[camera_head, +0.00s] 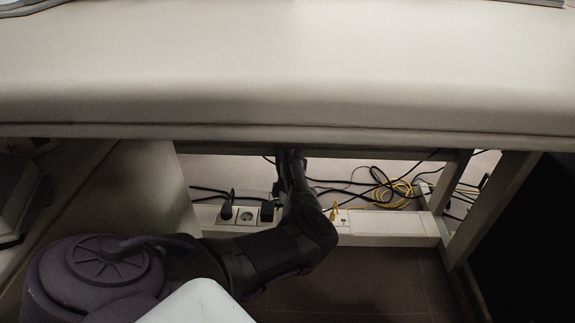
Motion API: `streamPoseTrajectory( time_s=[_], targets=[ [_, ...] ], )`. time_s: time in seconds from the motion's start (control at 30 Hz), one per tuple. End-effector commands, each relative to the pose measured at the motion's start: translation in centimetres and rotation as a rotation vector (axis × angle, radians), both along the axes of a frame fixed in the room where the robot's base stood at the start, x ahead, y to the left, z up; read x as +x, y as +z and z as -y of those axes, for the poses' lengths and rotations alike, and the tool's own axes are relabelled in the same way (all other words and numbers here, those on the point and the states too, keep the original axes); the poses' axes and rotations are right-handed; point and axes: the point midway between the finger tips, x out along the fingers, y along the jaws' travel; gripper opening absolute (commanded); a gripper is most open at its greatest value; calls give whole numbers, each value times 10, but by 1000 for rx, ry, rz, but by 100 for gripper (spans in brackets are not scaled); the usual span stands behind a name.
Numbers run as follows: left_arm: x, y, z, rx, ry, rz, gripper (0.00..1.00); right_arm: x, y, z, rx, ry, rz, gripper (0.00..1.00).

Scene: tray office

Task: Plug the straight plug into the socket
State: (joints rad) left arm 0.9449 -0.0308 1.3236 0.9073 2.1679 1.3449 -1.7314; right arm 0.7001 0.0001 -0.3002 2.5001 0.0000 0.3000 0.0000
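A white socket strip (384,226) runs along the floor under the desk. One round socket (246,216) on it is empty. A black plug (226,210) with a cable sits in the strip left of that socket, and a blocky black plug (267,211) sits right of it. I cannot tell which, if either, is the straight plug. My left arm reaches in from the left, and its gripper (288,160) is under the desk's front edge, above and right of the empty socket. Its fingertips are dark and partly hidden, so their opening and any held thing are unclear. My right gripper is out of view.
The white desk top (300,60) overhangs the strip. A desk leg (487,205) stands at the right and a pale panel (150,180) at the left. Black cables and a coiled yellow cable (393,190) lie behind the strip. The dark floor (385,275) in front is clear.

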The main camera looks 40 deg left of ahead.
Motion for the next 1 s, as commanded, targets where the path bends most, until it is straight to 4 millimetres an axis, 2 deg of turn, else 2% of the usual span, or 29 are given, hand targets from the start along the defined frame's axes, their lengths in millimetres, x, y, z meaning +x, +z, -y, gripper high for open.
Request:
streamPoseTrajectory(
  time_s=[0.77, 0.8, 0.97, 1.0],
  targets=[
    [-1, -2, 0, -1, 0, -2, 0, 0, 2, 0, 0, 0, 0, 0],
    [-1, -2, 0, -1, 0, -2, 28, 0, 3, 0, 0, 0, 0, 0],
    [-1, -2, 0, -1, 0, -2, 54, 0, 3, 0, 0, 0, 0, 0],
    [-1, -2, 0, -1, 0, -1, 55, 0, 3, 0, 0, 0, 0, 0]
  ],
)
